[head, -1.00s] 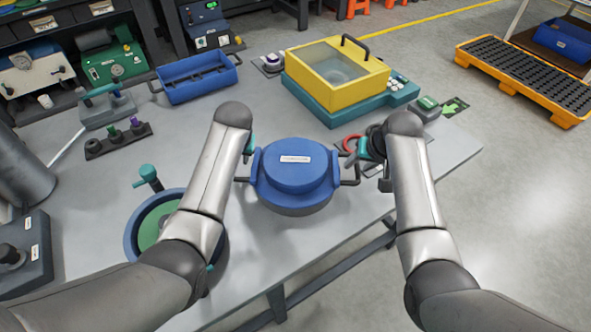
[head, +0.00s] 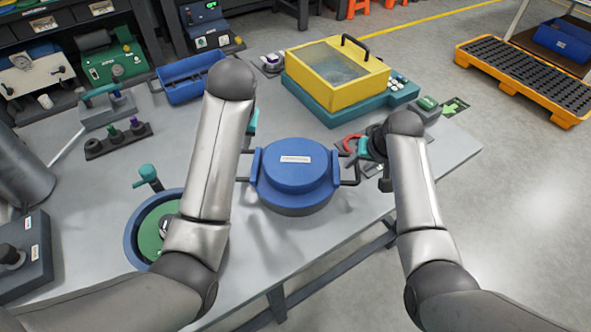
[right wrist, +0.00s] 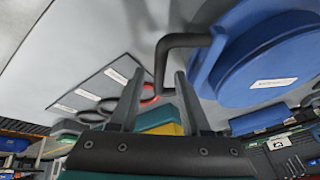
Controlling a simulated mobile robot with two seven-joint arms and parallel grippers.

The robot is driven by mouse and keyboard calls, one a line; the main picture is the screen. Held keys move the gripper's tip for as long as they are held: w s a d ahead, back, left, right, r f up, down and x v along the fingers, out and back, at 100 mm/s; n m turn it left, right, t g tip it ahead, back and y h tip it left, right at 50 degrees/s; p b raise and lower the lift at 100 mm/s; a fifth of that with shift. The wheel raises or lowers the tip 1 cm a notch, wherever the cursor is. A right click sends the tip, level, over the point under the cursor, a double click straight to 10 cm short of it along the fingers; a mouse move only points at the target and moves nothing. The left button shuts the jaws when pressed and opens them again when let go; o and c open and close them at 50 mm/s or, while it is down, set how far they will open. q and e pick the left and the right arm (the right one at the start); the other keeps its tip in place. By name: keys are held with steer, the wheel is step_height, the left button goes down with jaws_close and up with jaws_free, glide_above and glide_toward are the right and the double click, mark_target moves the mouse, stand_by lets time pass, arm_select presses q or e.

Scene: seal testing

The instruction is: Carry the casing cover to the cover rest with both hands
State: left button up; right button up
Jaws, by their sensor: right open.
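The blue round casing cover (head: 296,170) has a white label and a black handle on each side. My right gripper (head: 362,152) is open at the cover's right handle (head: 352,172). In the right wrist view, the handle (right wrist: 183,42) bends down between the open fingertips (right wrist: 160,78). I see no finger closed on it. My left gripper is mostly hidden behind my left forearm; only a teal bit shows, beyond the cover's left handle (head: 243,179). I cannot tell which thing is the cover rest.
A blue round casing (head: 133,240) with a green inside stands left, partly behind my left arm. A yellow box (head: 335,75) on a teal base stands at the back. A blue tray (head: 190,92) and a dark holder (head: 118,142) are at the back left. A red ring (head: 350,142) lies beside my right gripper.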

steer(key=v, duration=1.2)
steer(key=shift+w, duration=0.1)
arm_select(q)
steer(key=o, duration=0.8)
steer(key=shift+o, duration=0.2)
steer(key=p+v, duration=0.9)
steer(key=p, duration=0.3)
arm_select(e)
step_height(320, 180, up, 12)
stand_by(0.6)
steer(key=shift+r, duration=0.15)
